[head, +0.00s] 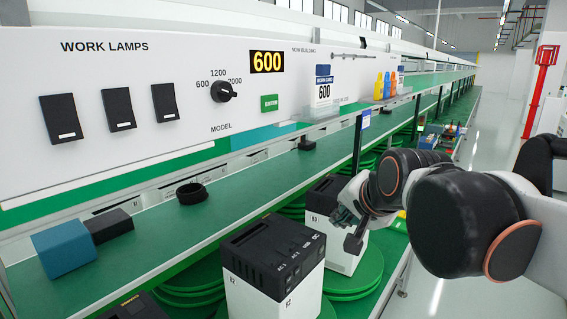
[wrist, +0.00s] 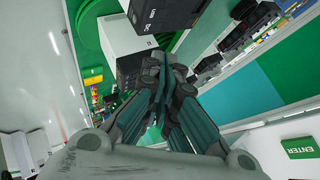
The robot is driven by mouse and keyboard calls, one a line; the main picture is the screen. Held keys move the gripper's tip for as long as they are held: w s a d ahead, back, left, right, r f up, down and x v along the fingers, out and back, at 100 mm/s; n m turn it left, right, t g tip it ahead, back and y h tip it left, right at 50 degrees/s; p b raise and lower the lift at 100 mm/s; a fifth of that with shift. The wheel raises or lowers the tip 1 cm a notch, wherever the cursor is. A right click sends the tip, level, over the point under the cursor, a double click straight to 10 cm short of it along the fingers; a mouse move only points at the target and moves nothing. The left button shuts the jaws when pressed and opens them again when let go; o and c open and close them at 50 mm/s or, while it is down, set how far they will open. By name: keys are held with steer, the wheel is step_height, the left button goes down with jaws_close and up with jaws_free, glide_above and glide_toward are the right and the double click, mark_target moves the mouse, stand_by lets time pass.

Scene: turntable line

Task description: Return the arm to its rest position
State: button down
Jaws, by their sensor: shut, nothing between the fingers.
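My arm (head: 455,215) reaches in from the right in the head view. My gripper (head: 345,222) is at its end, beside a white box with a black top (head: 318,232) on the lower level. Whether it touches that box cannot be told. In the wrist view my gripper (wrist: 160,100) has its dark fingers together, with nothing between them.
A nearer black-topped white box (head: 262,275) stands on the lower level. A panel (head: 130,95) with switches and a dial (head: 222,91) rises behind. Open floor (head: 470,135) lies right.

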steer(key=s+d+f+n+g+b, duration=0.1)
steer(key=s+d+f+n+b, duration=0.1)
steer(key=s+f+b, duration=0.4)
steer(key=s+d+f+n+h+b, duration=0.1)
steer(key=s+d+f+n+b, duration=0.2)
steer(key=f, duration=1.4)
steer(key=s+d+f+n+g+h+b, duration=0.1)
steer(key=s+d+f+n+b, duration=0.1)
steer(key=s+f+b, duration=0.7)
step_height(320, 180, down, 3)
steer(key=shift+d+n+g+b, duration=0.3)
steer(key=shift+d+n+b, duration=0.1)
steer(key=shift+d+b, duration=0.1)
steer(key=shift+a, duration=0.1)
